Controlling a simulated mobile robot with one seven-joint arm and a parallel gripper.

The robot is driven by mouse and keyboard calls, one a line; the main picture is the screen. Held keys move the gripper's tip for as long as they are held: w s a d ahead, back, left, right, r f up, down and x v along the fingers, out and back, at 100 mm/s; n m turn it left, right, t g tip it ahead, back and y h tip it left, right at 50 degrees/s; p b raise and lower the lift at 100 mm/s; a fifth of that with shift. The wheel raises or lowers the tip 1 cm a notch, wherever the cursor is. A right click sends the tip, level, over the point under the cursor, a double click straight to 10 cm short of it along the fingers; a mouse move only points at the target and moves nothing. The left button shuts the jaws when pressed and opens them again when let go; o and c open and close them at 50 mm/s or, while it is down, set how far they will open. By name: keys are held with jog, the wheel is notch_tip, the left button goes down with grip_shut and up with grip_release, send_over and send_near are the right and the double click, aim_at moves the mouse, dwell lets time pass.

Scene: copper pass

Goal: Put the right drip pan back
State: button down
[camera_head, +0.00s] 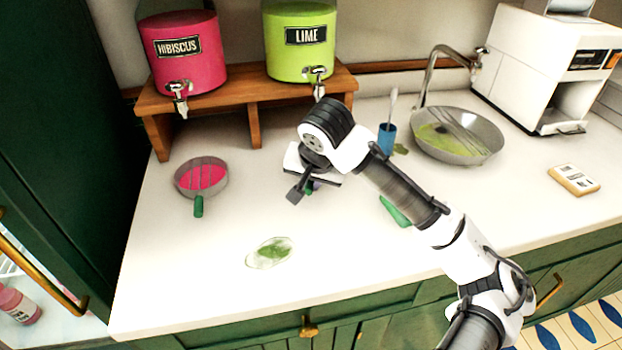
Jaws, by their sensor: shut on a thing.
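My gripper (304,190) is low over the counter in front of the wooden stand, below the lime dispenser (300,42). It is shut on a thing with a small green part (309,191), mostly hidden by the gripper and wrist. I cannot tell whether this is the right drip pan; no pan shows clearly beneath the lime tap (318,80). The other drip pan (201,177), round with pink liquid and a green handle, rests on the counter below the hibiscus dispenser (184,50), its handle towards the front.
A wet green spill (269,253) lies on the front counter. A green item (394,211) is partly behind my arm. A blue cup (387,138) with a brush, a round sink (484,150) with green liquid, a yellow-edged block (573,180) and a white machine (520,65) stand right.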

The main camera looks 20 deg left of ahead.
jog(key=shift+f, duration=0.1)
jog(key=c, duration=1.5)
grip_release()
jog(key=shift+o, duration=0.2)
jog(key=b+v, duration=0.1)
jog(key=v, duration=1.1)
